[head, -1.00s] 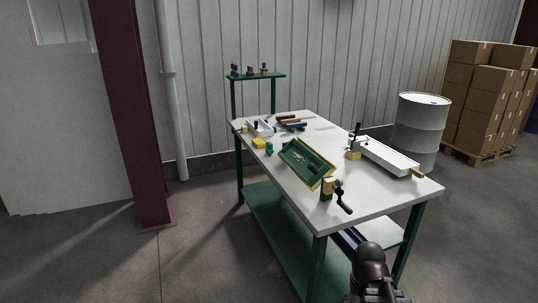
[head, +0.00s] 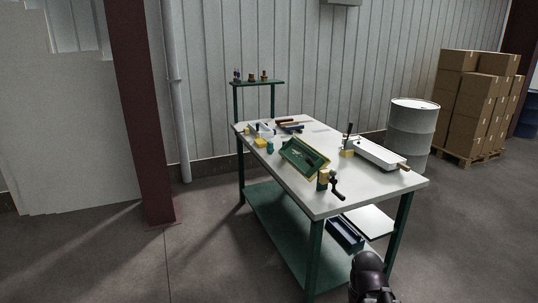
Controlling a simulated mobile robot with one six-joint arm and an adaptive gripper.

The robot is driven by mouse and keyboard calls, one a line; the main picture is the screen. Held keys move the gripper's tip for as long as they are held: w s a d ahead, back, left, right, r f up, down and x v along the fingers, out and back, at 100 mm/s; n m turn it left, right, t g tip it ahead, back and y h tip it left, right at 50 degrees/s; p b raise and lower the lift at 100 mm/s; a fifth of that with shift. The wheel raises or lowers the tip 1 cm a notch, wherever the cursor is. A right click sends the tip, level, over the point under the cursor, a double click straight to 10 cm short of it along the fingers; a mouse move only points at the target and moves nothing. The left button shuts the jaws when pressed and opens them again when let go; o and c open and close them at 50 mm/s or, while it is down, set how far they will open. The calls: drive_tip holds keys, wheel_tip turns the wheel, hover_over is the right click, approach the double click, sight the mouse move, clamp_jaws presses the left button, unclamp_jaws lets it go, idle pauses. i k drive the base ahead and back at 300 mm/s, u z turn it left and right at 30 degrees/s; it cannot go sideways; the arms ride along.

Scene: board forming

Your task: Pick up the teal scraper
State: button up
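The work table (head: 335,203) stands ahead of me with a white top and green legs. A small teal thing (head: 270,146) sits on its left side, beside a yellow block (head: 260,142). It may be the teal scraper, but it is too small to make out its shape. A dark rounded part of my arm shows at the bottom edge, in front of the table and well apart from the teal thing. The fingers of my gripper are not visible.
A tilted green tray with a yellow rim (head: 304,157) and a dark crank (head: 337,188) stand mid-table. A long white tray (head: 378,153) lies at right. A blue bin (head: 345,236) sits below. A drum (head: 413,130) and stacked boxes (head: 478,100) stand behind right.

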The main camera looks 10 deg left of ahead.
sight(270, 148)
drive_tip(key=u, duration=0.4)
drive_tip(key=i, duration=0.7)
drive_tip(key=u, duration=0.7)
drive_tip(key=i, duration=2.3)
drive_tip(key=z, duration=0.9)
drive_tip(key=i, duration=0.7)
drive_tip(key=z, duration=0.3)
